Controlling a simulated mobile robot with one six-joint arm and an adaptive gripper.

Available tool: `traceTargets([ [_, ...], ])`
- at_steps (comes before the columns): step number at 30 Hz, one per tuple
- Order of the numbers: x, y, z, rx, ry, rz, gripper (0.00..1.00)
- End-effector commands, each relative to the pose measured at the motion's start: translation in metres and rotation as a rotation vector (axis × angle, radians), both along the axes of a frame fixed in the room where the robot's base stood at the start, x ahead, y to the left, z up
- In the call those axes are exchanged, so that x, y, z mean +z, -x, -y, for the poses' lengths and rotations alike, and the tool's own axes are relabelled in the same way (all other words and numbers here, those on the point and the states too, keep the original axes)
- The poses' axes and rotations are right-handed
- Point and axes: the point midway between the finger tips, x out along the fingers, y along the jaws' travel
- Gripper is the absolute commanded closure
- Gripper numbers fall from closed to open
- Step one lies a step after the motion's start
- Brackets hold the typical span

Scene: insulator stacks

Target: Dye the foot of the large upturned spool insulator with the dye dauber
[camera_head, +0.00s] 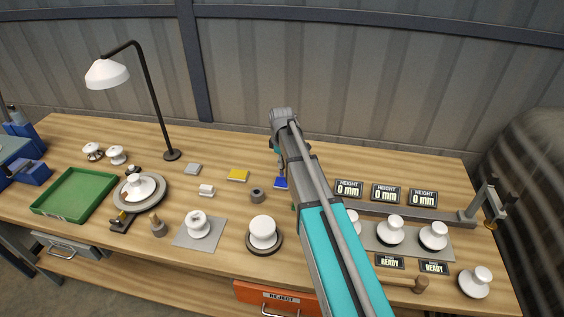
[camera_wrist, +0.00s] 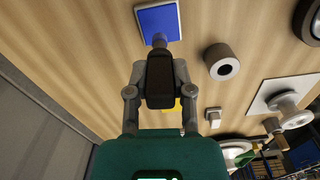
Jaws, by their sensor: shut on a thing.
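My gripper (camera_wrist: 160,78) is shut on the dye dauber (camera_wrist: 160,41), of which only a short grey end shows past the jaws. This end is over the near edge of the blue pad (camera_wrist: 159,22); I cannot tell whether it touches. In the head view, my arm hides most of the gripper, and the blue pad (camera_head: 281,183) lies just below it. A white spool insulator with a hollow in its top (camera_head: 198,224) stands on a grey mat (camera_head: 186,240). Another white insulator (camera_head: 263,231) stands on a dark round base (camera_head: 258,251). I cannot tell surely which is the large upturned one.
A grey holder with a hole (camera_head: 257,195) stands left of the blue pad, near a yellow pad (camera_head: 238,175). A green tray (camera_head: 75,194), lamp (camera_head: 107,73) and round plate with an insulator (camera_head: 148,203) are left. Several insulators, height displays (camera_head: 386,194) and a mallet (camera_head: 420,285) are right.

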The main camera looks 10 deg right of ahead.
Motion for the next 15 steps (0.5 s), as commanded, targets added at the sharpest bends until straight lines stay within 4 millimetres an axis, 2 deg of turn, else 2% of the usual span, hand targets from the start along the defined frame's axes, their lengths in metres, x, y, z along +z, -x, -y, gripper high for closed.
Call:
traceTargets([
  [15,0.032,0.0,0.0,0.0,0.0,0.0,1.0],
])
